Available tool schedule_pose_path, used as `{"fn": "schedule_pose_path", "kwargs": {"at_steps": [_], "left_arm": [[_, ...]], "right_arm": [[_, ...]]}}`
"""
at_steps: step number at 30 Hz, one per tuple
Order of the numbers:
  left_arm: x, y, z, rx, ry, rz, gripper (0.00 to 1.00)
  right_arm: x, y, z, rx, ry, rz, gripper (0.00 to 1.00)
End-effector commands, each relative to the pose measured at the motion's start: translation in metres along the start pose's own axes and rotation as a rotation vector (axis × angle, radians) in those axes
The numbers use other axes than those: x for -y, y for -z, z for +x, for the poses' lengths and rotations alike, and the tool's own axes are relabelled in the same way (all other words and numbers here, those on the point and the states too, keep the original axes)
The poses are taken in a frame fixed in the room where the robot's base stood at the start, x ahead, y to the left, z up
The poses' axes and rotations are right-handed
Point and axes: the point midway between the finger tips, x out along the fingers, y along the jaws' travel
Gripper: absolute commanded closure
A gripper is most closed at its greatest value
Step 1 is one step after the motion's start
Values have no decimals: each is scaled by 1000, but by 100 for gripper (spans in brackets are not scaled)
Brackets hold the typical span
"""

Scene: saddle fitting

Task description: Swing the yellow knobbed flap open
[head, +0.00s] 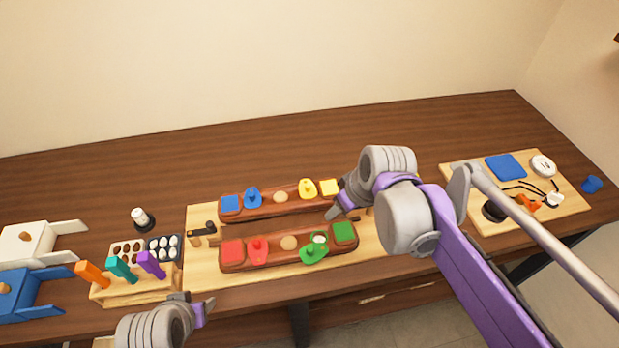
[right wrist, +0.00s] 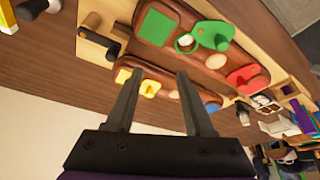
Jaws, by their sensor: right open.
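The yellow knobbed flap (head: 307,189) sits near the right end of the back brown wooden holder (head: 275,204), beside a yellow square (head: 329,187). My right gripper (head: 341,207) is open and empty, just right of the holder's yellow end. It also shows in the right wrist view (right wrist: 160,78); I cannot tell its height above the flap. My left gripper (head: 206,308) is at the front edge, away from the flap.
A front holder (head: 270,262) carries red and green pieces, including a green flap (head: 314,251) turned outward. The back holder also has a blue flap (head: 252,196). A rack with coloured handles (head: 120,267) stands left; a board with a blue square (head: 505,166) lies right.

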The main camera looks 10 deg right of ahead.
Motion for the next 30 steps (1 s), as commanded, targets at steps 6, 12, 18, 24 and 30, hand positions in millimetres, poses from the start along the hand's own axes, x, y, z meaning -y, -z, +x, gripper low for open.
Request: {"fn": "schedule_pose_path", "kwargs": {"at_steps": [6,12,18,24,30], "left_arm": [[0,9,-8,-8,0,0,50],[0,10,-9,-9,0,0,50],[0,8,-7,-7,0,0,50],[0,6,-5,-5,0,0,50],[0,4,-4,-4,0,0,50]], "right_arm": [[-23,79,-3,-3,101,-220,47],[-29,102,1,-10,137,-302,47],[-26,102,23,-10,140,-308,47],[-20,101,62,-10,141,-307,47],[-16,101,93,-10,139,-307,47]]}}
